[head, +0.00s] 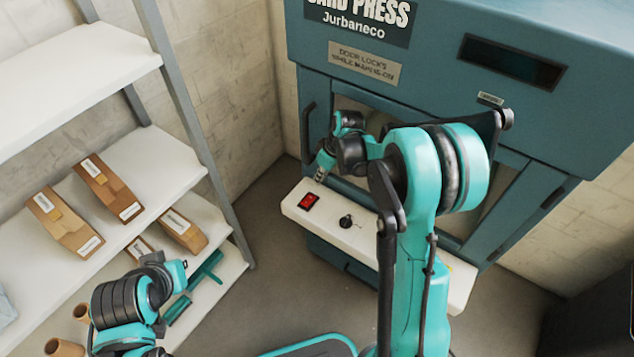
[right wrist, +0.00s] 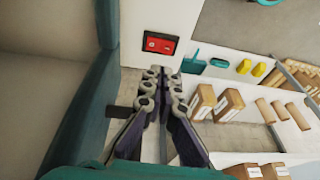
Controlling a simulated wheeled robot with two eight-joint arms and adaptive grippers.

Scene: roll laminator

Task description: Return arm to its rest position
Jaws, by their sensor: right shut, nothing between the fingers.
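My right arm reaches across the front of the teal card press (head: 430,75). Its gripper (head: 322,172) is shut and empty, above the white control ledge (head: 380,235) and just behind the red rocker switch (head: 310,201). In the right wrist view the closed fingertips (right wrist: 165,82) show just below the red switch (right wrist: 160,43), with nothing between them; whether they touch the ledge I cannot tell. My left gripper (head: 180,268) is at the lower left near the shelves; its fingers are too small and partly hidden to judge.
A white shelf rack (head: 75,75) stands left, holding several brown packages (head: 108,188), cardboard tubes (head: 65,346) and teal items (head: 206,270). A black knob (head: 346,221) sits on the ledge. A black door handle (head: 306,130) juts from the press. Floor between rack and press is clear.

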